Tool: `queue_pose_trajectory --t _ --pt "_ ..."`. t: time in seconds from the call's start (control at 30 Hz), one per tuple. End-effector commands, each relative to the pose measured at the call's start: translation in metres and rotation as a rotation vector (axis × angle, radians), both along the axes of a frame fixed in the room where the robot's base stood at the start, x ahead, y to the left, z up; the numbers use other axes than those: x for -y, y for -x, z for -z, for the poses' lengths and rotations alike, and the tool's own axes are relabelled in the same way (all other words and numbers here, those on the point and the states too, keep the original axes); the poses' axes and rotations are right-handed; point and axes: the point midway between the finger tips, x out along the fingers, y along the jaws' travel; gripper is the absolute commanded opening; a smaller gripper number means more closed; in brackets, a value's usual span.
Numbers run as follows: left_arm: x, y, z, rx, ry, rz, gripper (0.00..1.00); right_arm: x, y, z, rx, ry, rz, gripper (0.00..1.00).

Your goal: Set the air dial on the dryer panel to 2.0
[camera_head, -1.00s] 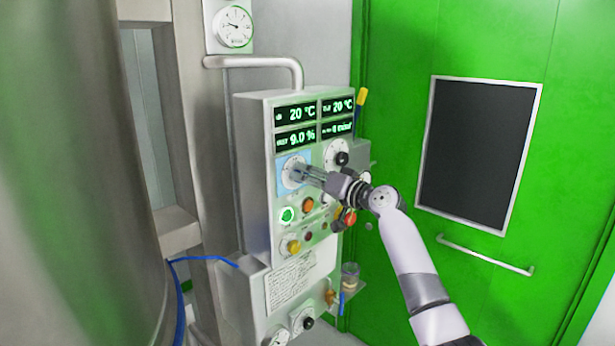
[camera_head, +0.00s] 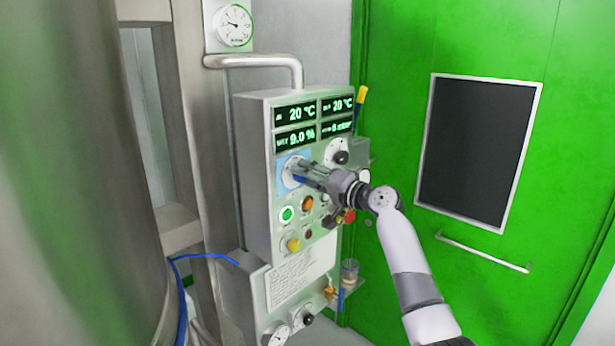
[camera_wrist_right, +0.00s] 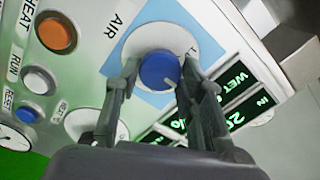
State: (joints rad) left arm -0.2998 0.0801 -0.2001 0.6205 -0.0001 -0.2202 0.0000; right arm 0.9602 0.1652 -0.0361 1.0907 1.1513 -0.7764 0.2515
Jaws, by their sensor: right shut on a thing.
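The air dial is a blue knob (camera_wrist_right: 159,70) on a round white scale plate, set on a light blue square marked AIR in the right wrist view. In the head view its scale plate (camera_head: 291,171) shows at the panel's left, partly hidden by my gripper. My right gripper (camera_wrist_right: 165,80) has its two fingers on either side of the blue knob and is shut on it. It also shows in the head view (camera_head: 304,173), reaching in from the right. The scale numbers and the pointer's setting cannot be read. My left gripper is not in view.
The dryer panel (camera_head: 258,185) has green displays (camera_head: 296,113) at the top. A green lit button (camera_head: 287,214), an orange button (camera_head: 307,203) and a yellow one (camera_head: 293,245) sit below the dial. A black knob (camera_head: 340,157) is close to my gripper. A green door (camera_head: 400,60) stands at right.

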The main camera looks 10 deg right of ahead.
Motion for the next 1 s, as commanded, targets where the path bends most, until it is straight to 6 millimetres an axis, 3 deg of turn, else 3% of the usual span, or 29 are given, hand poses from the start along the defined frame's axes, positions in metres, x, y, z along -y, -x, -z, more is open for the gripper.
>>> queue_pose_trajectory --t 0.2,0.23,0.5,1.0 --pt "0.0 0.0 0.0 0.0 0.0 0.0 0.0 0.0013 -0.0004 -0.0011 0.003 -0.001 0.003 0.08" --pt "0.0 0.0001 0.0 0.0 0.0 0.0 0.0 0.0013 -0.0003 -0.0011 0.003 0.0 0.003 0.37" --pt "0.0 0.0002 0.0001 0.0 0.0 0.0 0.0 0.0006 -0.0002 -0.0006 0.002 0.001 0.002 0.55" --pt "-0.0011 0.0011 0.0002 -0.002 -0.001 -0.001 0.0 0.0073 0.0093 0.0006 0.002 0.004 0.001 0.56"
